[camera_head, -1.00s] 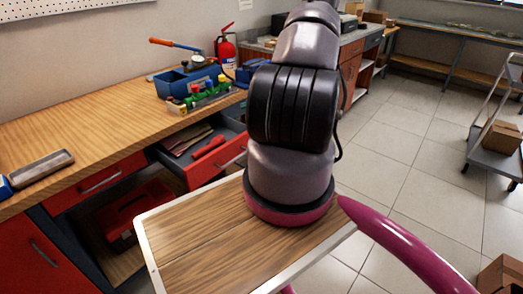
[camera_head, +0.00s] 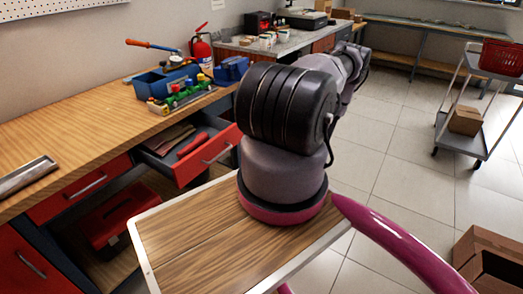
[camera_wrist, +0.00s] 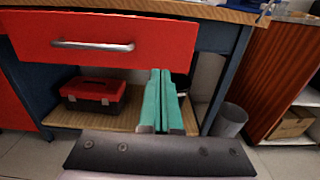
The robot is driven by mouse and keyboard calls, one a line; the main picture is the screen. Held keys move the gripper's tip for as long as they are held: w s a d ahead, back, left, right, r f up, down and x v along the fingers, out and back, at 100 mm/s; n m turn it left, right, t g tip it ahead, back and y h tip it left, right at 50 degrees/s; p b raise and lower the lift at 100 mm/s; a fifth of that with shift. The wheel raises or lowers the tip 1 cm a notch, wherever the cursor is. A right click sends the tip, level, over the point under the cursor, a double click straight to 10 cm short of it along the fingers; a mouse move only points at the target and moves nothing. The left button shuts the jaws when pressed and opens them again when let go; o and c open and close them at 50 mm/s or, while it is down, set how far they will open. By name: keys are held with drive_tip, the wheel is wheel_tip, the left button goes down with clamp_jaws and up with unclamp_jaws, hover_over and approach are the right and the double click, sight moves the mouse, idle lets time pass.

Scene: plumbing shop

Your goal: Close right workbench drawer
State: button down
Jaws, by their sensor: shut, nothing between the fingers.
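The right workbench drawer (camera_head: 207,155) has a red front with a metal handle and stands pulled out from under the wooden worktop. In the head view a red tool and other flat items lie inside it. In the wrist view the red drawer front (camera_wrist: 105,41) with its bar handle (camera_wrist: 93,46) fills the upper left. My gripper (camera_wrist: 161,76), with two green fingers side by side, is shut and empty. In that view the fingertips overlap the lower right part of the drawer front; whether they touch it cannot be told. My gripper is hidden in the head view.
A red toolbox (camera_wrist: 92,93) sits on the shelf under the drawer, with a grey bin (camera_wrist: 229,120) right of the bench leg.

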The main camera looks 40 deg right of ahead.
sight(234, 138)
drive_tip(key=x, duration=1)
